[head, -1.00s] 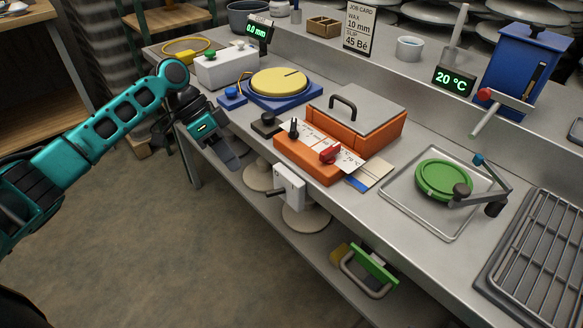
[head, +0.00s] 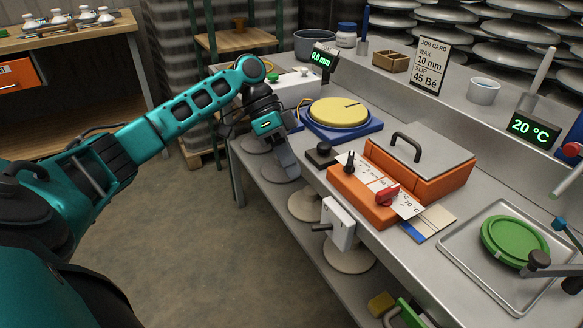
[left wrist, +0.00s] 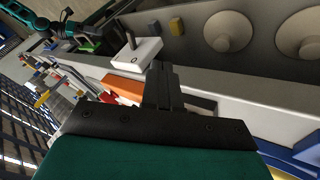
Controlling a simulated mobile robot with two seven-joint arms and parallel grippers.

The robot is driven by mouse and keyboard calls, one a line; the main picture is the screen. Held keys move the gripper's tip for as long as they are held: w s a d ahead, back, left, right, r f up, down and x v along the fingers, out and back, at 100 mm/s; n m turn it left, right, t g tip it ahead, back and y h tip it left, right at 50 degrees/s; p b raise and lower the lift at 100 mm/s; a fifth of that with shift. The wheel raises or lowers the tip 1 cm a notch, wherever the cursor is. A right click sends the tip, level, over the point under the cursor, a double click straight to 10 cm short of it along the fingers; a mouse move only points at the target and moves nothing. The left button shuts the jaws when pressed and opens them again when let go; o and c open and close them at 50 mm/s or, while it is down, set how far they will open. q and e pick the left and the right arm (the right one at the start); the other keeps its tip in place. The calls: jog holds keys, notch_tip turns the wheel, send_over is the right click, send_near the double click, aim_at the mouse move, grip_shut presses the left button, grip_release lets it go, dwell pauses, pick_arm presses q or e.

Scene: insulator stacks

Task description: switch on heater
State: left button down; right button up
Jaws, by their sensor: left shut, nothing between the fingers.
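The orange heater box (head: 418,180) with a grey hinged lid stands on the bench. Its front panel (head: 372,195) carries a black knob (head: 350,160), a scale card and a red knob (head: 387,195). A white box with a dark lever (head: 338,225) hangs on the bench's front edge; it also shows in the left wrist view (left wrist: 137,54). My left gripper (head: 288,168) is shut and empty, pointing down at the bench's front edge, left of the heater and apart from it. In the left wrist view, a teal arm shows small at upper left; its fingers cannot be made out.
A black knob block (head: 320,155) and a blue scale with a yellow disc (head: 340,112) stand left of the heater. A display (head: 532,128) reads 20 °C. A tray (head: 475,275) with a green disc is at right. Open floor lies before the bench.

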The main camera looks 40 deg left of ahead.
aim_at(322, 228)
pick_arm(q)
jog(key=s+d+f+b, duration=0.2)
jog(key=s+d+f, duration=0.1)
jog(key=d+f, duration=0.2)
jog(key=shift+d+f, duration=0.3)
jog(key=shift+d, duration=0.7)
